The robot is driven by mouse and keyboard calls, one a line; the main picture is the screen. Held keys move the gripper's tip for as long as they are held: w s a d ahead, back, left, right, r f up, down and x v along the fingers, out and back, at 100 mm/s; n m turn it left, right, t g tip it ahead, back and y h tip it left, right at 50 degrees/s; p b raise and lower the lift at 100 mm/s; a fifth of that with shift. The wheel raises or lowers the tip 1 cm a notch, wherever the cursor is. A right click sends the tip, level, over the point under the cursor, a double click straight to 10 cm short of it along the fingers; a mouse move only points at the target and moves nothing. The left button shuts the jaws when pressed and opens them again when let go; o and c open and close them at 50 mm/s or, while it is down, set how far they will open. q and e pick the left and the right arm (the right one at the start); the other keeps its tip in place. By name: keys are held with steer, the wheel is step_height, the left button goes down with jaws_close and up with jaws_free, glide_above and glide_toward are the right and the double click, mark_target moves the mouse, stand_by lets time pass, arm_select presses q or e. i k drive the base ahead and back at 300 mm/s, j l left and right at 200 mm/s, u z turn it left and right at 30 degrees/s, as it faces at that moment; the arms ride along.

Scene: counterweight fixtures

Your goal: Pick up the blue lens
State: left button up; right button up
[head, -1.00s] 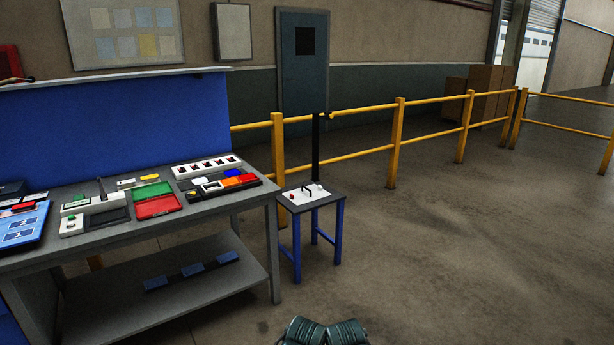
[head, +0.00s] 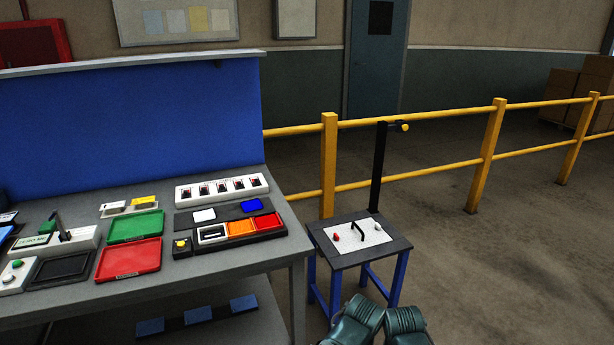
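The blue lens (head: 251,205) is a small flat blue piece at the back right of a dark fixture (head: 180,222) on the workbench. A white lens (head: 204,215) lies to its left on the same fixture. An orange piece (head: 241,228) and a red-orange piece (head: 267,222) sit in front of it, beside a white-framed slot (head: 212,234). Nothing covers the blue lens. Neither of my grippers shows in the head view; only teal ribbed parts, apparently mine, show at the bottom edge.
The grey workbench (head: 215,268) also holds a white strip with several switches (head: 222,188), a green tray (head: 135,226) and a red tray (head: 128,259). A small table (head: 322,241) stands close to its right. Yellow railings (head: 430,114) run behind. Open floor lies to the right.

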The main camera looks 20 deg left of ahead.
mark_target(252, 205)
steer(key=i, duration=1.55)
